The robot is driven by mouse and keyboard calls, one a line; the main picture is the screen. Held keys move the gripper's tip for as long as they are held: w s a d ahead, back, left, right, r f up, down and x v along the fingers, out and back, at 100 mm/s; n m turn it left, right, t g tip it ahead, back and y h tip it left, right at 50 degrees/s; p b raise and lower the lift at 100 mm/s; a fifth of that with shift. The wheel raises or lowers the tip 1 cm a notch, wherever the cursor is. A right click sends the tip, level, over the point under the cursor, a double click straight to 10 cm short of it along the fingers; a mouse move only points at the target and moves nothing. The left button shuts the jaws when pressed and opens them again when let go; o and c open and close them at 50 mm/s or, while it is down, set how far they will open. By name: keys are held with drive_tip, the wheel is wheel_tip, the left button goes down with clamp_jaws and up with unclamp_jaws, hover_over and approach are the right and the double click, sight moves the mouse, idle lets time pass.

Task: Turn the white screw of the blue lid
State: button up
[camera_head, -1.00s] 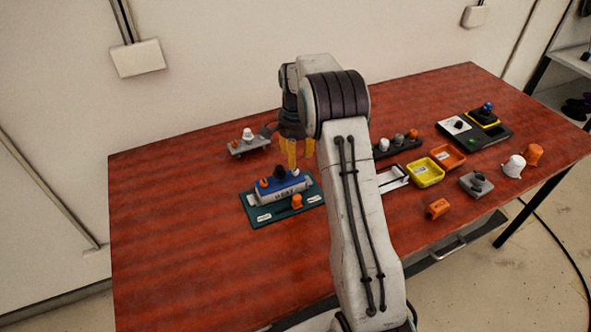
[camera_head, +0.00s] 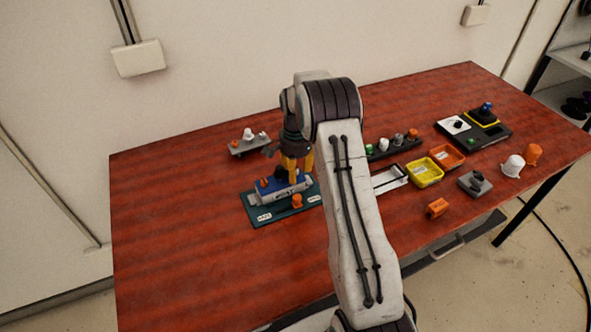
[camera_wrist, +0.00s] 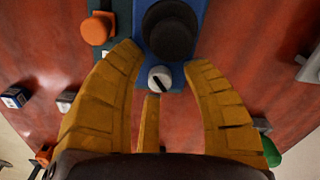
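The blue lid (camera_wrist: 190,80) runs down from the top of the wrist view, with a black knob (camera_wrist: 170,32) on it. The white screw (camera_wrist: 160,78), with a dark slot across its head, sits at the near end of the lid. My gripper (camera_wrist: 163,62) is open, with its yellow fingers spread on both sides of the screw and a third finger below it in the picture. No finger visibly touches the screw. In the head view, my gripper (camera_head: 297,178) is over the lid's right part (camera_head: 268,193) and hides the screw.
The lidded box stands on a dark green base (camera_head: 262,221), with an orange knob (camera_head: 297,201) in front. A grey stand (camera_head: 249,147) with white pieces is behind. Yellow (camera_head: 425,173) and orange (camera_head: 449,156) trays lie to the right. The table's left part is clear.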

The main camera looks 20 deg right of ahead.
clamp_jaws()
idle(0.5)
drive_tip(key=shift+f+n+b, duration=0.1)
drive_tip(key=shift+n+b, duration=0.5)
drive_tip(key=shift+n, duration=0.5)
drive_tip(key=shift+n+b, duration=0.5)
drive_tip(key=shift+n, duration=1.3)
drive_tip(key=shift+o, duration=0.4)
unclamp_jaws()
